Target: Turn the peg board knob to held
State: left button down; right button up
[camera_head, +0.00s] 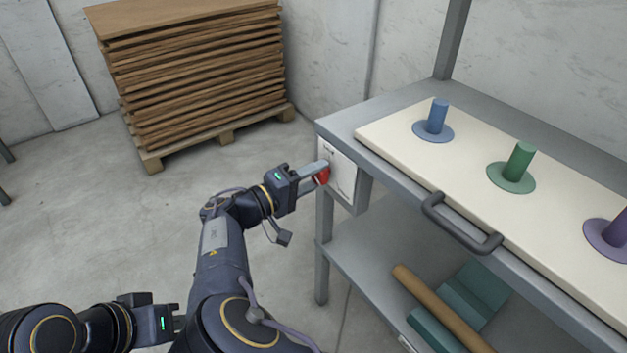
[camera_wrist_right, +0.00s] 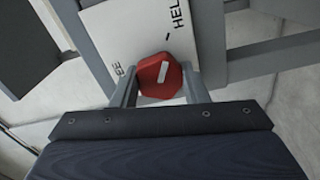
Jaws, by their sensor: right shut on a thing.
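The red knob (camera_wrist_right: 151,76) sits on a white plate (camera_wrist_right: 121,32) and also shows in the head view (camera_head: 322,176), at the end of the bench. My right gripper (camera_head: 315,172) is shut on the knob, with one finger on each side of it in the right wrist view (camera_wrist_right: 160,92). The knob's white mark points upward in that view, roughly toward a short dark tick near the letters "HEL". The letters "EE" show left of the knob; the rest of both words is hidden or cut off. My left gripper (camera_head: 178,324) is low at the left, its fingers mostly hidden.
The cream peg board (camera_head: 400,150) lies on the grey bench, with a blue peg (camera_head: 437,117), a green peg (camera_head: 519,162) and a purple peg (camera_head: 616,232). A dark handle (camera_head: 461,226) is at its front. Stacked boards (camera_head: 200,75) stand on a pallet at the back left. Floor between is clear.

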pick_arm(q)
jog(key=shift+f, duration=0.15)
dwell(0.4)
pick_arm(e)
jog(key=o, duration=1)
jog(key=shift+c, duration=0.2)
